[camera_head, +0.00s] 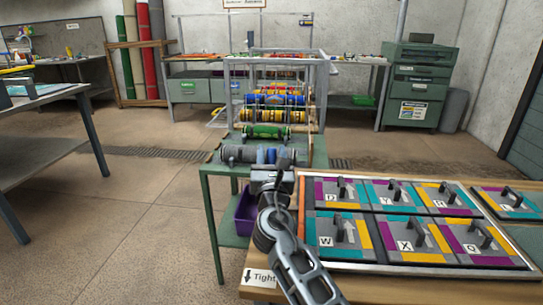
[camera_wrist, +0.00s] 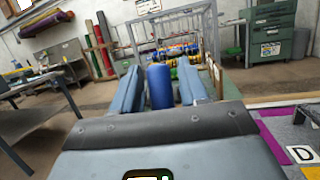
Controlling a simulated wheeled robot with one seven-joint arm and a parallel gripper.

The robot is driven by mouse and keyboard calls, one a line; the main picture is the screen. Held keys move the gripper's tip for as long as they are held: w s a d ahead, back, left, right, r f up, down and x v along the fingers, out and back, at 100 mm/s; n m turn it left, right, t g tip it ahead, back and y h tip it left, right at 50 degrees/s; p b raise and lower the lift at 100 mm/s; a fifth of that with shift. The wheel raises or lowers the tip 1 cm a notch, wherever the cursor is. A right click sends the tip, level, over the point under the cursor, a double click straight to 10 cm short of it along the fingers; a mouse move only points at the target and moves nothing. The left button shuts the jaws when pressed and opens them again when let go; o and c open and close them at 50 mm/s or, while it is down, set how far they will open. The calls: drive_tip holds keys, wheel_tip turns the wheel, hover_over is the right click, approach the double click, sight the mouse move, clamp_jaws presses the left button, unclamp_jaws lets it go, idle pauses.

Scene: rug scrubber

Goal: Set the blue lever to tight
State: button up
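The blue lever (camera_wrist: 160,87) shows in the wrist view as an upright, rounded blue bar between the two blue-grey fingers of my gripper (camera_wrist: 160,88). Narrow gaps show on both sides of it, so the gripper looks open around or just behind it; I cannot tell its depth. A white label (camera_head: 260,278) reading "Tight" with a down arrow sits on the table's front left corner, beside my arm.
A framed board (camera_head: 390,268) of lettered coloured panels with dark handles lies right of my arm. A green stand (camera_head: 212,172) with several rollers is behind my gripper. A purple bin (camera_head: 245,210) sits lower on it. A grey workbench (camera_head: 45,150) is at left; floor between is clear.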

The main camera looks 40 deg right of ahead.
drive_tip(key=shift+o, duration=0.4)
drive_tip(key=v, duration=0.8)
drive_tip(key=shift+w, duration=0.1)
drive_tip(key=w+d+p, duration=0.1)
drive_tip(key=p, duration=0.3)
drive_tip(key=w+d+r+g+y+p, duration=0.1)
drive_tip(key=w+d+p, duration=0.1)
drive_tip(key=p, duration=0.1)
drive_tip(key=w+d+g+y+p, duration=0.1)
drive_tip(key=w+d+p, duration=0.1)
drive_tip(key=p, duration=0.2)
drive_tip(key=shift+w+r+p, duration=0.1)
drive_tip(key=shift+r+p, duration=0.1)
drive_tip(key=shift+p, duration=0.1)
drive_tip(key=shift+c, duration=0.3)
clamp_jaws()
idle(0.4)
